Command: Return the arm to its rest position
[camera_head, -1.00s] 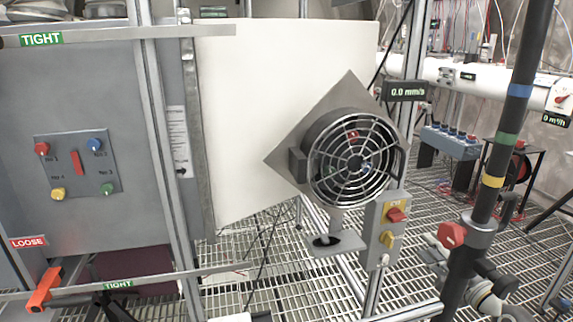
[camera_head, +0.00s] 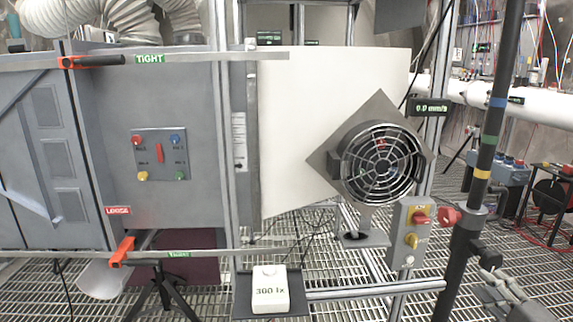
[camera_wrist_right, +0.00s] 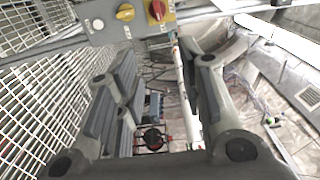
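My right gripper (camera_head: 497,283) shows at the lower right edge of the head view, right of the black pole and apart from it. In the right wrist view its two grey fingers (camera_wrist_right: 165,85) stand wide apart with nothing held between them. Past the fingertips, the switch box (camera_wrist_right: 130,15) with a yellow and a red knob shows at the top of the wrist view. My left arm and left gripper are not in view.
A black pole (camera_head: 480,175) with coloured bands and a red handle stands close left of my right gripper. The yellow-knob switch box (camera_head: 408,240) and a round caged fan (camera_head: 382,165) are left of it. A white "300 lx" box (camera_head: 270,290) sits low in the middle.

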